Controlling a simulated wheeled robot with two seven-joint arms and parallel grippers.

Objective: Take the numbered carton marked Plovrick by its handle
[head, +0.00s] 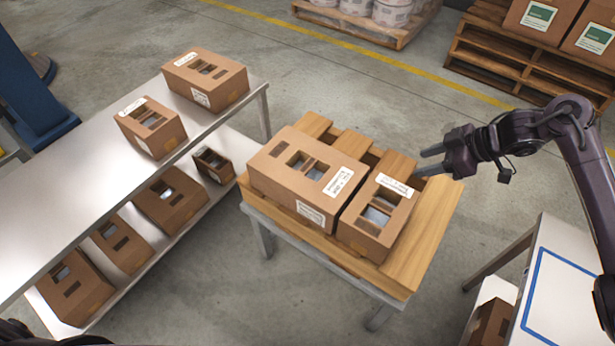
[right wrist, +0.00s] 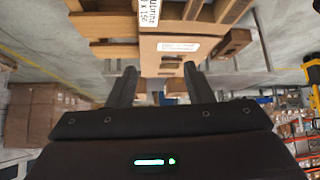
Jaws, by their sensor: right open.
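Two brown cartons with cut-out openings and white labels stand side by side on a small wooden pallet in the head view: a wider one (head: 268,172) on the left and a narrower one (head: 364,238) on the right. The label print is too small to read there, so I cannot tell which is Plovrick. My right gripper (head: 422,162) is open and empty, just right of the narrower carton's far end and apart from it. In the right wrist view, a labelled carton (right wrist: 160,66) lies beyond my open fingers (right wrist: 158,80). My left gripper is not in view.
The pallet (head: 420,258) rests on a small table. A grey two-level bench (head: 60,190) at left holds several more cartons. A blue-outlined white table (head: 560,270) is at lower right. Loaded pallets stand at the back. Concrete floor lies open between.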

